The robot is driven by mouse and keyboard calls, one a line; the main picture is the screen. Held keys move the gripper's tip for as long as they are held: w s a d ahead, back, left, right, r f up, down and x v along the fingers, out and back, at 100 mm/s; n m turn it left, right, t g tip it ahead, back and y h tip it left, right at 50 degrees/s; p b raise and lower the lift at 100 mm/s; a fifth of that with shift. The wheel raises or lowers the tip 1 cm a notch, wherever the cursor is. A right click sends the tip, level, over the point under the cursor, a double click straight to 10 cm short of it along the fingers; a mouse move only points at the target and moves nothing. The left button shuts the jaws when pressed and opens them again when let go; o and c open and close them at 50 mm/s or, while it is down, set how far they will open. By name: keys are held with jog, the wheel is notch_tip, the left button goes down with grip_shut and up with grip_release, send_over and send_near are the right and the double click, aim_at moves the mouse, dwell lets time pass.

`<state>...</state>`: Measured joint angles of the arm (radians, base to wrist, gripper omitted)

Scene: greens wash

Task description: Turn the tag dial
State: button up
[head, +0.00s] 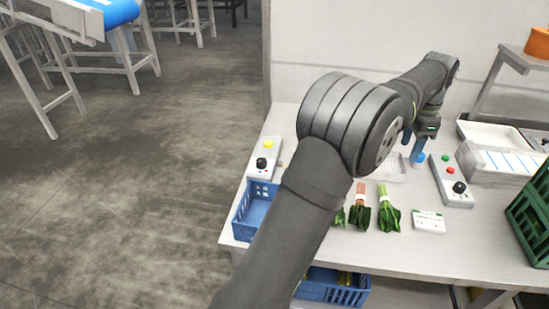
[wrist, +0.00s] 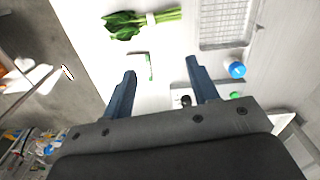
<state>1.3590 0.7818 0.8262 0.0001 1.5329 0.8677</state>
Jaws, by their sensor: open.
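Two control boxes with black knobs are in the head view, and I cannot tell which one bears the tag dial. The right box (head: 452,182) has a green and a red button and a black knob (head: 459,187). The left box (head: 263,158) has a yellow button and a black knob (head: 261,163). My gripper (head: 412,147) is above the table, left of the right box, its jaws apart. In the wrist view my gripper (wrist: 161,66) is open and empty. A black knob (wrist: 185,101) and a green button (wrist: 235,95) show near its right finger, partly hidden.
Bunches of greens (head: 389,209) and a white card (head: 429,222) lie on the table. A wire tray (wrist: 228,22) and a blue-topped item (wrist: 236,70) are near my gripper. Blue (head: 257,209) and green (head: 530,220) crates stand at the sides.

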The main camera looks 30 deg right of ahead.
jog(key=w+a+r+n, duration=0.1)
jog(key=w+a+n, duration=0.1)
jog(key=w+a, duration=0.65)
jog(key=w+a+r+n, duration=0.1)
jog(key=w+a, duration=0.3)
jog(key=w, duration=0.9)
jog(key=n, duration=0.2)
send_near(262, 160)
notch_tip(262, 160, down, 9)
jog(key=shift+r, duration=0.15)
jog(key=c, duration=1)
